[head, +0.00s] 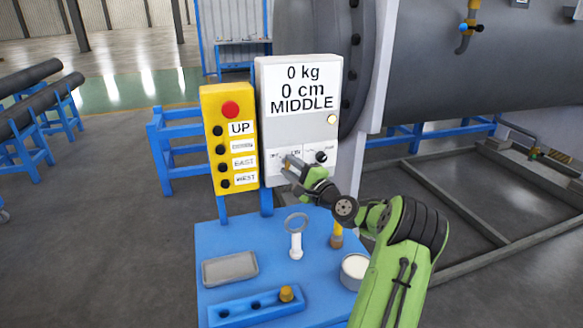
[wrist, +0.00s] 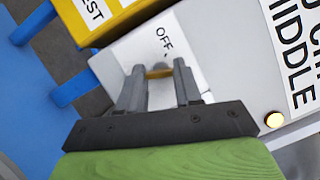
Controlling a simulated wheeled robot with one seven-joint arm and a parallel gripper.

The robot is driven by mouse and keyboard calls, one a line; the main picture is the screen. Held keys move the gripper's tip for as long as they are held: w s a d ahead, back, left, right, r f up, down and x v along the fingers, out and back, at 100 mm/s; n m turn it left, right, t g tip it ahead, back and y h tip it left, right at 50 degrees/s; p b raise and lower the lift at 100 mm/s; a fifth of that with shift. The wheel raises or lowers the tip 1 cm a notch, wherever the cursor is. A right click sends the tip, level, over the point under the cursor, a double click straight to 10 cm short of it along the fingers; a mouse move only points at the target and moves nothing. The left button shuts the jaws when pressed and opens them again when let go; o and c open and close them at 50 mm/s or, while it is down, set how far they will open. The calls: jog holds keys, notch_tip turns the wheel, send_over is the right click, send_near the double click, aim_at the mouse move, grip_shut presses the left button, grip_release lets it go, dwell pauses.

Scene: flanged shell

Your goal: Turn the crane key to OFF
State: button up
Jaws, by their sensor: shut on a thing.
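The crane key (wrist: 160,72) is a small brass-coloured piece on the white-grey control box (head: 328,95). My gripper (head: 289,164) is at the lower left of the box front. In the wrist view my gripper (wrist: 158,82) has its two grey fingers on either side of the key and is shut on it. The OFF label (wrist: 164,38) shows just beyond the fingertips. In the head view the fingers hide the key and part of its labels. I cannot tell exactly which mark the key points to.
A black knob (head: 321,157) sits just right of my fingers. The yellow button box (head: 229,140) with a red button stands close on the left.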

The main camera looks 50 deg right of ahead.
jog(key=n+g, duration=0.2)
jog(key=n, duration=0.4)
jog(key=shift+r, duration=0.15)
jog(key=n+g+b, duration=0.1)
jog(key=n, duration=0.1)
jog(key=n+g+b, duration=0.1)
jog(key=n, duration=0.1)
jog(key=shift+a+r+n+g+h, duration=0.1)
jog(key=shift+n+g+h, duration=0.2)
jog(key=shift+n+g, duration=0.1)
dwell(0.4)
jog(key=o, duration=1)
jog(key=shift+o, duration=0.2)
jog(key=shift+r, duration=0.1)
jog(key=v, duration=1.5)
jog(key=shift+s+a, duration=0.25)
jog(key=shift+s, duration=0.05)
